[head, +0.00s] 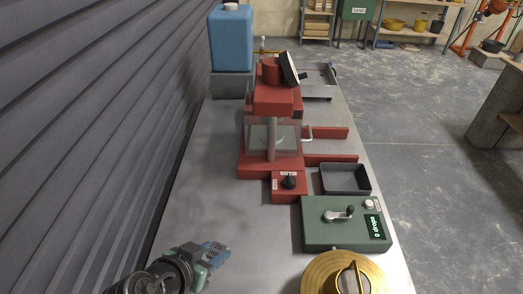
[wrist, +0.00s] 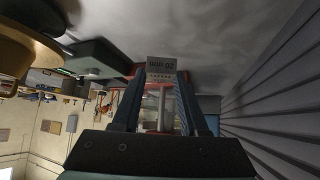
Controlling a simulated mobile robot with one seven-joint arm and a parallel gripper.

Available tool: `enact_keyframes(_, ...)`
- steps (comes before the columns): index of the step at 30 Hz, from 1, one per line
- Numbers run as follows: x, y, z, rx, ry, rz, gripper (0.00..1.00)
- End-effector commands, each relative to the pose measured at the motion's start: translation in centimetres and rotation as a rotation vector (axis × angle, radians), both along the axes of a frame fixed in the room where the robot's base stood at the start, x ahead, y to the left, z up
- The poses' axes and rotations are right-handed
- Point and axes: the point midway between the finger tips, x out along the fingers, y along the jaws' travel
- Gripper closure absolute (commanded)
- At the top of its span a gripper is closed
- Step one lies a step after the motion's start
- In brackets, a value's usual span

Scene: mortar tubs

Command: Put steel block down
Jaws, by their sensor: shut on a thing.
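My gripper (head: 212,254) is at the lower left of the head view, above the near left part of the grey bench (head: 190,190). In the wrist view, my gripper's two dark fingers (wrist: 161,78) are shut on a small grey steel block (wrist: 161,65) with dark printed marks on its face. The block sits at the fingertips. In the head view the block is mostly hidden by the fingers. I cannot tell whether it touches the bench.
A red machine with clear walls (head: 255,135) stands mid-bench, with a red knob box (head: 280,188) before it. To its right are a black tray (head: 345,180), a green box (head: 320,235) and a brass round pan (head: 318,280). A blue tank (head: 231,40) stands behind. The left bench is clear beside the ribbed wall.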

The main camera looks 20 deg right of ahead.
Motion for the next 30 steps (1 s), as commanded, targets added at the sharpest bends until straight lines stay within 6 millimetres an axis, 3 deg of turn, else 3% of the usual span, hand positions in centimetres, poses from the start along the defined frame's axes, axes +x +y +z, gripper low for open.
enact_keyframes(1,0.0,0.0,-1.0,0.000,-0.002,0.000,1.00)
enact_keyframes(10,0.0,0.0,-2.0,-0.002,0.001,0.001,1.00)
enact_keyframes(18,0.0,0.0,-6.7,-0.002,0.001,0.002,1.00)
enact_keyframes(30,0.0,0.0,-11.1,-0.001,0.000,0.002,1.00)
